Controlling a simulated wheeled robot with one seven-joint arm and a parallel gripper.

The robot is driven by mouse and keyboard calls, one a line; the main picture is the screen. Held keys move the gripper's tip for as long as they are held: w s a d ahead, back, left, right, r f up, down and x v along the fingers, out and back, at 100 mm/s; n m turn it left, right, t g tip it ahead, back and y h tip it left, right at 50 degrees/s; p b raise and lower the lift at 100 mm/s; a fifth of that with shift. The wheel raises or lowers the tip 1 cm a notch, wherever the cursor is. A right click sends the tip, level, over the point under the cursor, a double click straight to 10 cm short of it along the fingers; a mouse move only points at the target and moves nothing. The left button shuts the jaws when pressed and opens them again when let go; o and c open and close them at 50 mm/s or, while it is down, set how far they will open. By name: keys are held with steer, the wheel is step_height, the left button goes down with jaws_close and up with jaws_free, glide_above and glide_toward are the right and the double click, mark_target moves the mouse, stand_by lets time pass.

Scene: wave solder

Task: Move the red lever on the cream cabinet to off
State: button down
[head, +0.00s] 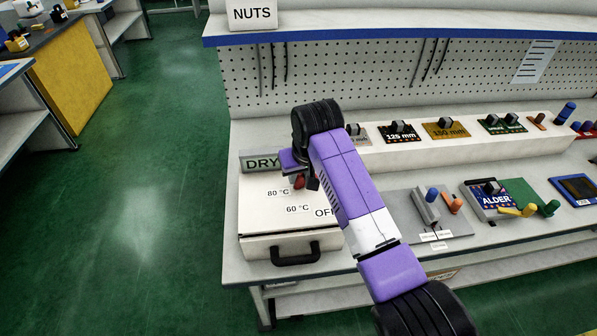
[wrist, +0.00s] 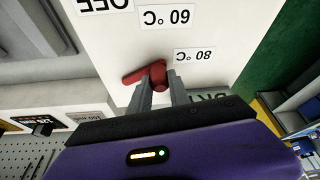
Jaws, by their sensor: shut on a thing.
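The cream cabinet (head: 262,216) stands at the left end of the bench, with labels DRY, 80 °C, 60 °C and OFF. Its red lever (head: 299,182) shows only partly in the head view, behind my gripper (head: 301,180). In the wrist view the red lever (wrist: 143,75) lies across the cream top, and my gripper (wrist: 160,92) is shut on its rounded end. The lever's other end reaches left in that view. The OFF label (wrist: 103,4) is at the upper left, 60 °C at the top and 80 °C (wrist: 194,54) to the right. Which label it points to is unclear.
A black handle (head: 295,254) sticks out from the cabinet's front. To the right are a grey fixture (head: 424,208) with coloured pegs and an ALDER box (head: 490,200). A white raised shelf (head: 380,156) runs behind. Green floor is open on the left.

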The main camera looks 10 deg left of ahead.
steer(key=n, duration=0.1)
steer(key=s+d+n+y+p, duration=0.1)
steer(key=n, duration=0.1)
steer(key=shift+d+r+g, duration=0.15)
steer(key=shift+d+g, duration=0.1)
steer(key=shift+g, duration=0.05)
steer(key=d+n, duration=0.1)
steer(key=n, duration=0.1)
steer(key=n+g+y, duration=0.1)
steer(key=n, duration=0.1)
steer(key=shift+s+d, duration=0.35)
steer(key=shift+d, duration=0.05)
steer(key=d+n+b, duration=0.1)
steer(key=n+g+b, duration=0.1)
steer(key=n, duration=0.1)
steer(key=shift+d+f+g+y, duration=0.2)
steer(key=shift+d+g+y, duration=0.1)
steer(key=shift+d, duration=0.05)
steer(key=shift+d+n+g+b, duration=0.2)
steer(key=shift+d+n+b, duration=0.2)
steer(key=shift+n, duration=0.3)
steer(key=shift+d+n+g+b, duration=0.25)
steer(key=shift+n+b, duration=0.25)
steer(key=shift+n, duration=0.2)
steer(key=shift+r, duration=0.1)
steer(key=c, duration=1.2)
jaws_free()
